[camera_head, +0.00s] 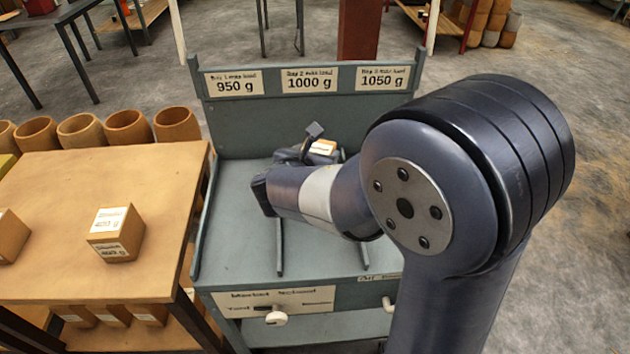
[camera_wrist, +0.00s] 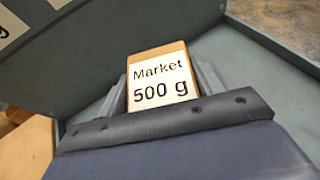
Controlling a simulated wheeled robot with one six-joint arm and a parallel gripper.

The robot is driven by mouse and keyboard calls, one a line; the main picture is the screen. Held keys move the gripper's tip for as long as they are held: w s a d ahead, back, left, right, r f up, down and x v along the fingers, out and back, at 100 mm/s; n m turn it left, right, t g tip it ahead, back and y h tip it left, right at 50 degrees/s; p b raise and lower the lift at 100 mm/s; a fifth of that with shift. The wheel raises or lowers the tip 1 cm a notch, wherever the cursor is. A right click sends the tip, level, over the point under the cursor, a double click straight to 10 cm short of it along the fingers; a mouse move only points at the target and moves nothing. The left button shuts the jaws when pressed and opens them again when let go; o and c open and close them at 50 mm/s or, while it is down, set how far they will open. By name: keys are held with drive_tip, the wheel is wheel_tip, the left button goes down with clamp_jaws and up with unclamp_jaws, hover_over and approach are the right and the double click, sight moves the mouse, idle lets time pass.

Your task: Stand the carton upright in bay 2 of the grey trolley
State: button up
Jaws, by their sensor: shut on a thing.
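The carton (camera_wrist: 160,78) is light brown with a white label reading "Market 500 g". In the wrist view it sits between the two fingers of my gripper (camera_wrist: 163,88), which is shut on it. In the head view a bit of the carton (camera_head: 324,145) shows beyond my arm, near the back panel. The grey trolley (camera_head: 235,245) has three bays under signs reading 950 g, 1000 g and 1050 g. My gripper (camera_head: 312,150) is below the middle sign (camera_head: 309,80), bay 2. My arm hides much of the bays, and I cannot tell whether the carton touches the trolley floor.
A wooden table (camera_head: 60,185) stands left of the trolley with a labelled carton (camera_head: 116,235) and another (camera_head: 10,237) at the edge. Low dividers (camera_head: 280,248) part the bays. Brown drums (camera_head: 82,132) stand behind the table. The left bay's visible floor is clear.

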drive_tip(key=shift+f+b, duration=0.75)
drive_tip(key=shift+f, duration=2.05)
drive_tip(key=shift+f, duration=0.15)
drive_tip(key=o, duration=1.4)
drive_tip(key=shift+c, duration=0.2)
drive_tip(key=shift+s+a+r, duration=0.2)
drive_tip(key=shift+s+r, duration=0.1)
drive_tip(key=shift+r, duration=0.05)
drive_tip(key=p+v, duration=0.2)
drive_tip(key=v, duration=0.9)
drive_tip(key=shift+s, duration=0.15)
